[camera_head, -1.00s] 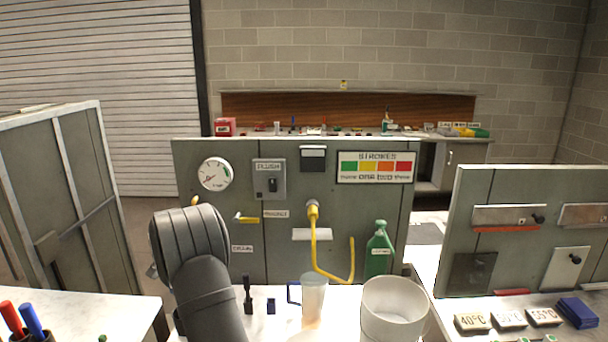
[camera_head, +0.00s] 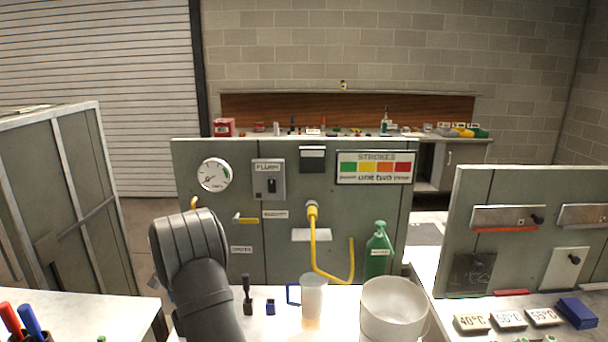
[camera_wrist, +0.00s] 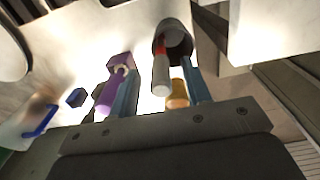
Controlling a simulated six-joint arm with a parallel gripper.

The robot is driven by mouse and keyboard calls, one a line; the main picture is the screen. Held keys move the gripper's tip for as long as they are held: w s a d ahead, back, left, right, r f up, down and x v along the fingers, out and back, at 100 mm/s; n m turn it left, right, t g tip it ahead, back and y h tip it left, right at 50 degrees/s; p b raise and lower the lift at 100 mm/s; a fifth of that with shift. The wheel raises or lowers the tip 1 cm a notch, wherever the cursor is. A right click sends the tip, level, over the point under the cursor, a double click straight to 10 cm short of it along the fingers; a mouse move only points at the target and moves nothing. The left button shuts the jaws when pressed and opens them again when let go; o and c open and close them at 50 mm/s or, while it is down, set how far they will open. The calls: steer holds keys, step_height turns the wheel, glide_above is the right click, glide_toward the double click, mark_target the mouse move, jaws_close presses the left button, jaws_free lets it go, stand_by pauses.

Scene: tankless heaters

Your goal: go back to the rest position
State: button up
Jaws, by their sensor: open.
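My arm (camera_head: 192,260) rises at the lower left of centre in the head view, its dark elbow in front of the grey panel. My gripper is not visible there. In the wrist view my gripper (camera_wrist: 157,92) shows as two finger assemblies standing apart above a grey plate. It is open, and nothing is clearly held between the fingers. A dark round cup (camera_wrist: 176,42) and a red-and-white pen-like thing (camera_wrist: 161,72) appear around the right finger; whether they touch it I cannot tell.
A clear cup (camera_head: 313,298), a white bucket (camera_head: 392,312) and a green bottle (camera_head: 379,250) stand right of my arm. The grey panel (camera_head: 225,220) stands behind. Red and blue pens (camera_head: 30,320) are at the lower left. Temperature tags (camera_head: 508,319) lie at the right.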

step_height(320, 180, up, 18)
steer(key=f, duration=0.1)
step_height(320, 180, down, 16)
steer(key=shift+f, duration=0.25)
step_height(320, 180, up, 6)
steer(key=shift+w+f, duration=0.1)
steer(key=shift+f, duration=0.1)
steer(key=s+d+f, duration=0.2)
steer(key=d, duration=1)
steer(key=s+d+f, duration=0.2)
steer(key=s+d, duration=0.1)
steer(key=d, duration=0.9)
steer(key=s+d+f, duration=0.2)
steer(key=d, duration=1)
steer(key=w+d+r+m, duration=0.1)
steer(key=d+r, duration=0.2)
steer(key=d, duration=0.5)
steer(key=shift+d+r+m, duration=0.15)
steer(key=shift+r+m, duration=0.05)
steer(key=shift+m, duration=0.1)
steer(key=shift+w, duration=0.1)
